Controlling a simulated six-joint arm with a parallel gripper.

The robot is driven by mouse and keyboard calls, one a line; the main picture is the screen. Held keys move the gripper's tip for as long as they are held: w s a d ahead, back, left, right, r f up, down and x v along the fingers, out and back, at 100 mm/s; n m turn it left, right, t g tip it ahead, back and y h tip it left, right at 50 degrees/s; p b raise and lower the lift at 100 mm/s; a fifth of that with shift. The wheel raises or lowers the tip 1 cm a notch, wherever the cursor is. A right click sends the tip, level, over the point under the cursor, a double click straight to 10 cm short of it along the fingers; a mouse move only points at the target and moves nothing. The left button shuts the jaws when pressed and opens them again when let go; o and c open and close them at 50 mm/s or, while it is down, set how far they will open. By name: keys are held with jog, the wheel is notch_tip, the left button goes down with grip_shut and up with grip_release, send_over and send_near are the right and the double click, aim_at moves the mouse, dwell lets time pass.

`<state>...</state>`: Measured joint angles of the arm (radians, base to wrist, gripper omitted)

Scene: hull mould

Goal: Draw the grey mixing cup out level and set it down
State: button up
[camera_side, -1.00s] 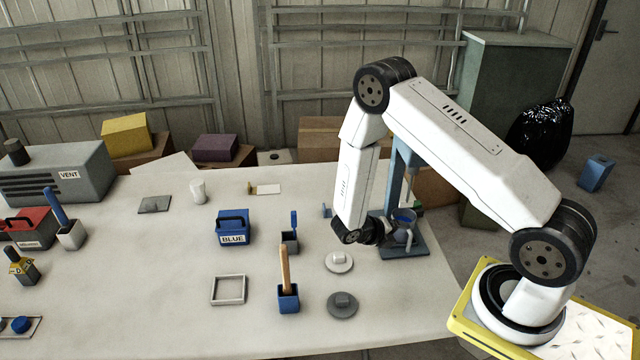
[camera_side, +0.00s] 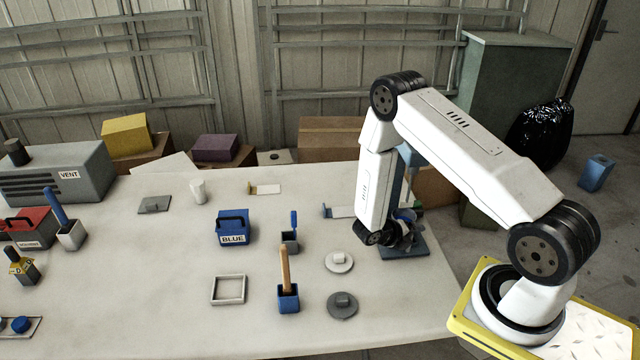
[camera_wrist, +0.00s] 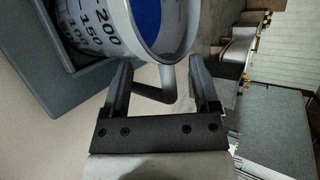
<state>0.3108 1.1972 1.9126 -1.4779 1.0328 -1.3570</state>
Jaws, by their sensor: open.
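The grey mixing cup (camera_wrist: 185,38) has printed volume marks up to 200 and blue liquid inside. It is at the top of the wrist view, over the blue-grey stand's base (camera_wrist: 85,98). Its handle (camera_wrist: 167,84) lies between the two open fingers of my gripper (camera_wrist: 160,70), with a gap on each side. In the side view my gripper (camera_side: 400,237) is low at the stand's base (camera_side: 418,246), and it hides most of the cup (camera_side: 408,213). Whether the cup rests on the base is hidden.
The stand's blue column (camera_side: 404,172) rises behind my arm. Two round lidded discs, one pale (camera_side: 339,264) and one dark (camera_side: 342,308), lie to the left. A square frame (camera_side: 229,290), a blue pot with a wooden handle (camera_side: 288,298) and a BLUE box (camera_side: 233,228) stand further left.

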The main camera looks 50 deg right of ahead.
jog(key=shift+s+d+f, duration=0.1)
jog(key=shift+d+f, duration=0.1)
jog(key=shift+d, duration=0.15)
grip_shut()
